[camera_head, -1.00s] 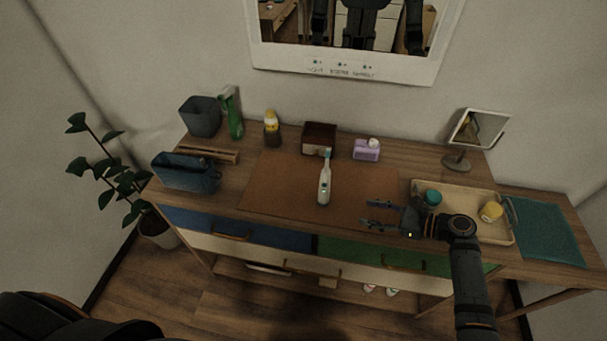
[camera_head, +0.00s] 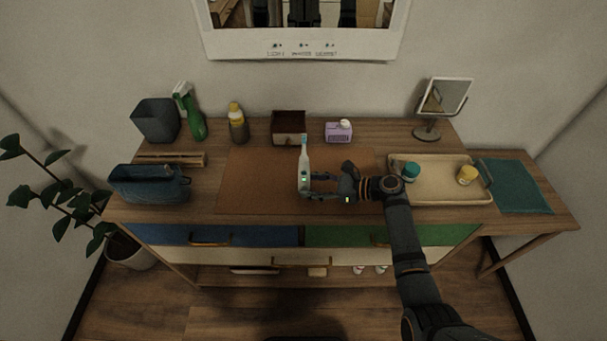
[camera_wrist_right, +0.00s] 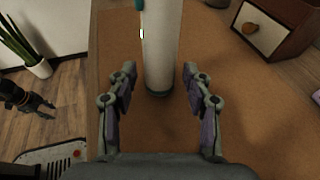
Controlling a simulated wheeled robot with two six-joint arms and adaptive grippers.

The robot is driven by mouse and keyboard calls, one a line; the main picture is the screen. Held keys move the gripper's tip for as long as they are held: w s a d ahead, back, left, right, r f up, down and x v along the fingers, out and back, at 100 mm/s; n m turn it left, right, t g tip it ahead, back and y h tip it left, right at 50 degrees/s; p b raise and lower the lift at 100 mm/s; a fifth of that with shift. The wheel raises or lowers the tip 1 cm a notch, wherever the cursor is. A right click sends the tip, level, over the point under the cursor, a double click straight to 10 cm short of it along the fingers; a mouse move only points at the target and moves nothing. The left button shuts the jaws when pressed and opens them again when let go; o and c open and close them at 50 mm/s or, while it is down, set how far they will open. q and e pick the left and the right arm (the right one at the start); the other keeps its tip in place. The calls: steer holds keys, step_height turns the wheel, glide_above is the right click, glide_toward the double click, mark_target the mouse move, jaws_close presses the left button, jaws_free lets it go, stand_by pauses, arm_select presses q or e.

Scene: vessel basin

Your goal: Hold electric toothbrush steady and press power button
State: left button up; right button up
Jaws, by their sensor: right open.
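The white electric toothbrush (camera_head: 304,168) with a teal head stands upright on the brown mat (camera_head: 250,190). A small green-lit spot shows low on its handle, and again on the left side of the handle (camera_wrist_right: 163,45) in the right wrist view. My right gripper (camera_head: 318,186) reaches in from the right at the lower handle. In the right wrist view its fingers (camera_wrist_right: 158,82) are open, one on each side of the handle, with gaps.
A tan tray (camera_head: 440,198) with a teal-lidded jar and a yellow jar lies to the right. A small wooden box (camera_head: 288,127) and a purple dispenser (camera_head: 338,133) stand behind the toothbrush. A blue basket (camera_head: 150,184) is left. The mat's left part is clear.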

steer(key=shift+w+a+f, duration=0.15)
steer(key=shift+a, duration=0.45)
steer(key=shift+a+f, duration=0.1)
steer(key=shift+a, duration=0.05)
arm_select(q)
steer(key=shift+d+f, duration=0.1)
steer(key=shift+d, duration=0.55)
arm_select(e)
steer(key=shift+c, duration=0.2)
arm_select(q)
steer(key=shift+w+a, duration=0.1)
arm_select(e)
steer(key=c, duration=0.7)
arm_select(q)
steer(key=shift+a, duration=0.15)
jaws_close()
stand_by(0.8)
